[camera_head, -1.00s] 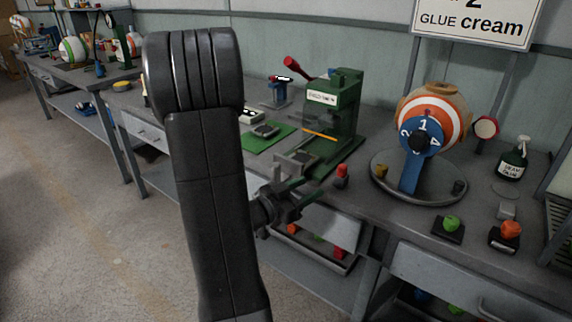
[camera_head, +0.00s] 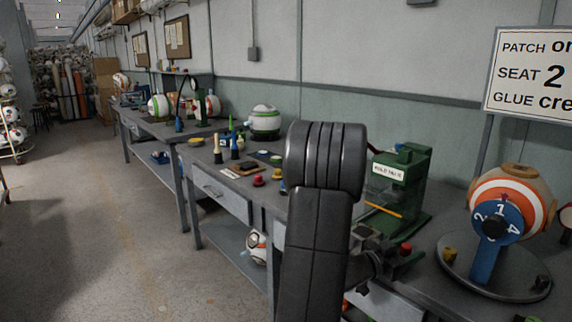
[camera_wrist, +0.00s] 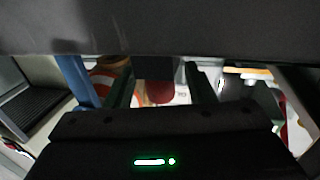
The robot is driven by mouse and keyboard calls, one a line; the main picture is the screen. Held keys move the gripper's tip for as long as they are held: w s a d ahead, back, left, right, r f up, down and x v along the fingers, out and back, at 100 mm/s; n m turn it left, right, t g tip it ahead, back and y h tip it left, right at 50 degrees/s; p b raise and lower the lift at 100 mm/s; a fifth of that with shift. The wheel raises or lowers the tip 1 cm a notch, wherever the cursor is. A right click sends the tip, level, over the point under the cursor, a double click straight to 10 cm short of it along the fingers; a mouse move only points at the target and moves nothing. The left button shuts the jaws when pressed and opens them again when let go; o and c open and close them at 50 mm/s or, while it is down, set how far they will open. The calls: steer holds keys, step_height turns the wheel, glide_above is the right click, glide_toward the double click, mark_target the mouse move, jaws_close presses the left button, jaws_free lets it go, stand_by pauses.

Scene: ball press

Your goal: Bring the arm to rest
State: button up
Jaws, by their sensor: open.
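My gripper (camera_head: 374,264) shows low in the head view, partly hidden behind my own dark arm, in front of the green press (camera_head: 400,185). In the wrist view my gripper (camera_wrist: 161,88) has its two fingers apart, with no object held between them. A red and a white shape show beyond the fingers, too blurred and cut off to name. The press has a white label, a clear guard and a yellow-orange strip. To its right an orange-and-white ball (camera_head: 512,190) with a blue numbered dial stands on a round grey base (camera_head: 470,275).
A workbench (camera_head: 222,190) with a drawer runs along the wall, holding several tools and small coloured parts. A sign (camera_head: 530,72) rises at the right. The floor aisle (camera_head: 110,220) at the left is clear.

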steer(key=shift+a+r, duration=0.1)
steer(key=shift+r, duration=0.05)
steer(key=shift+s+a+f, duration=0.1)
steer(key=shift+a+f, duration=0.15)
steer(key=shift+s+a+r, duration=0.1)
steer(key=shift+s+a, duration=0.05)
steer(key=shift+a, duration=0.2)
steer(key=v, duration=1.2)
steer(key=x, duration=1.3)
steer(key=shift+d, duration=0.25)
step_height(320, 180, up, 8)
steer(key=p, duration=0.5)
steer(key=shift+a+f+p, duration=0.1)
steer(key=shift+f+p, duration=0.1)
steer(key=shift+p, duration=0.2)
